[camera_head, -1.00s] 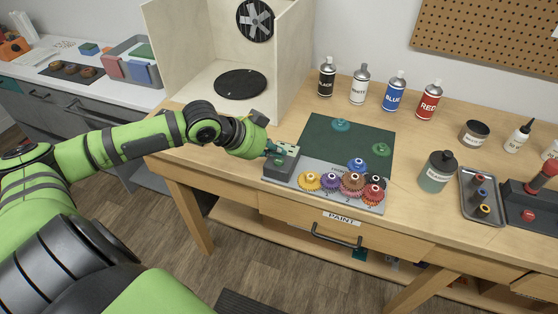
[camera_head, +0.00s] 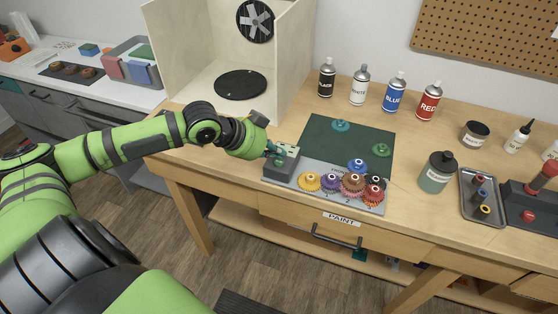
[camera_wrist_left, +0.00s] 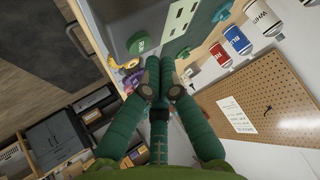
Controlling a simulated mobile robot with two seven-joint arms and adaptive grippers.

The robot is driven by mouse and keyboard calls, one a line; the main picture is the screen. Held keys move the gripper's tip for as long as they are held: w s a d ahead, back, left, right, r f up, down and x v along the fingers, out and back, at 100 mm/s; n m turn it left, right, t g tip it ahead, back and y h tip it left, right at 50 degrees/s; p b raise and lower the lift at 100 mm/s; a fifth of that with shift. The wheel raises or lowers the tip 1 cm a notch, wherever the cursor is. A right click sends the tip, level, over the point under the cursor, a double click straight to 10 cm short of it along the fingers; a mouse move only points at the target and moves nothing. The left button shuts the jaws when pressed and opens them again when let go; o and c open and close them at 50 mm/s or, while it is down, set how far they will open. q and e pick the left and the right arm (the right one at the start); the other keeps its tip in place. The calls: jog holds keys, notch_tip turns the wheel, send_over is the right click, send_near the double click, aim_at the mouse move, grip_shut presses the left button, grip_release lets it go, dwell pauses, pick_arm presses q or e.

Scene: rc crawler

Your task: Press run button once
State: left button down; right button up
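The green run button (camera_wrist_left: 139,43) sits on a grey control box in the left wrist view. In the head view the grey box (camera_head: 281,168) stands at the left front corner of the gear board, with the button small on its top. My left gripper (camera_head: 276,150) is at the box's back left, just above it. In the left wrist view my left gripper's teal fingers (camera_wrist_left: 159,63) are drawn together with nothing between them. Their tips are close beside the button; I cannot tell if they touch the box. My right gripper is out of view.
A board (camera_head: 345,135) with several coloured gears (camera_head: 310,181) lies right of the box. Spray cans (camera_head: 360,86) stand behind it. An open white booth (camera_head: 205,45) with a fan stands at the back left. A bottle (camera_head: 436,174) and tray (camera_head: 482,207) are at the right.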

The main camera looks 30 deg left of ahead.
aim_at(276, 163)
pick_arm(q)
jog(key=shift+f, duration=0.35)
jog(key=shift+f, duration=0.5)
dwell(0.7)
jog(key=shift+r+p, duration=0.85)
jog(key=shift+p, duration=0.4)
notch_tip(276, 163, up, 5)
jog(key=p, duration=0.5)
jog(key=shift+r+p, duration=0.1)
jog(key=shift+p, duration=0.25)
